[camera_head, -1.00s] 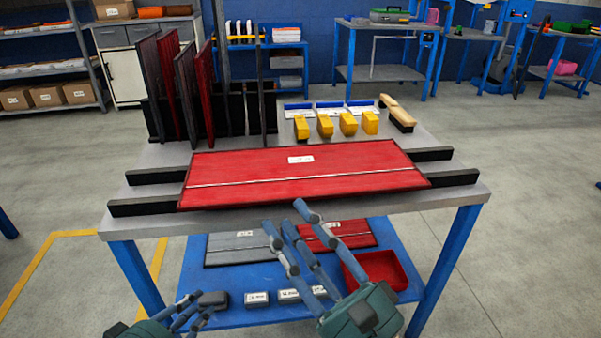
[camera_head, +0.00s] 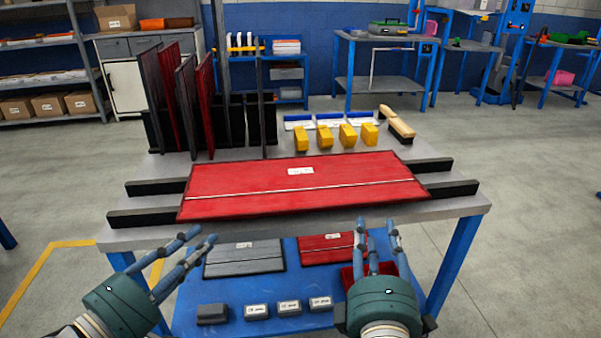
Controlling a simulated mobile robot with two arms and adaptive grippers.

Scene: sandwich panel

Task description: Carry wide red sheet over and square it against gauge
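The wide red sheet (camera_head: 330,178) lies across two pairs of black rail ends on the table. It has a pale line along its length and a white label. A gauge cannot be told apart for certain. My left gripper (camera_head: 191,252) is below and in front of the sheet's left end, with its fingers spread and empty. My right gripper (camera_head: 377,236) is in front of the table's near edge, below the sheet's right part, with its fingers apart and empty. Neither gripper appears to touch the sheet.
A rack (camera_head: 224,122) of upright dark and red panels stands at the back left. Several yellow blocks (camera_head: 347,136) and a brush (camera_head: 397,124) lie behind the sheet. The blue lower shelf (camera_head: 245,328) holds grey and red sheets, small boxes and a red bin.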

